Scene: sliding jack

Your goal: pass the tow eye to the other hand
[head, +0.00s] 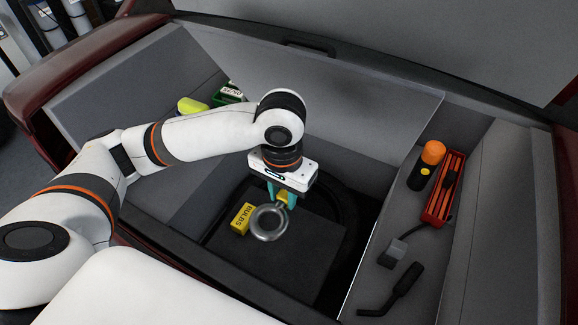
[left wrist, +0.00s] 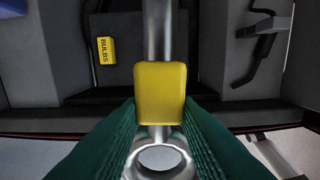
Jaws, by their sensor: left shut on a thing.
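The tow eye (head: 269,223) is a grey metal ring on a shaft with a yellow block around the shaft. My left gripper (head: 283,195) is shut on it and holds it over the car boot's well. In the left wrist view, the green fingers (left wrist: 160,135) close around the tow eye beside the yellow block (left wrist: 160,93). The ring (left wrist: 160,160) lies at the bottom of that view, and the shaft runs up past the block. My right gripper is not in view.
A yellow bulbs box (head: 241,219) lies on the dark floor of the well. The right shelf holds an orange-topped torch (head: 428,164), a red case (head: 445,187) and a black bent tool (head: 396,293). A yellow item (head: 193,105) and a green box (head: 229,95) stand at the back left.

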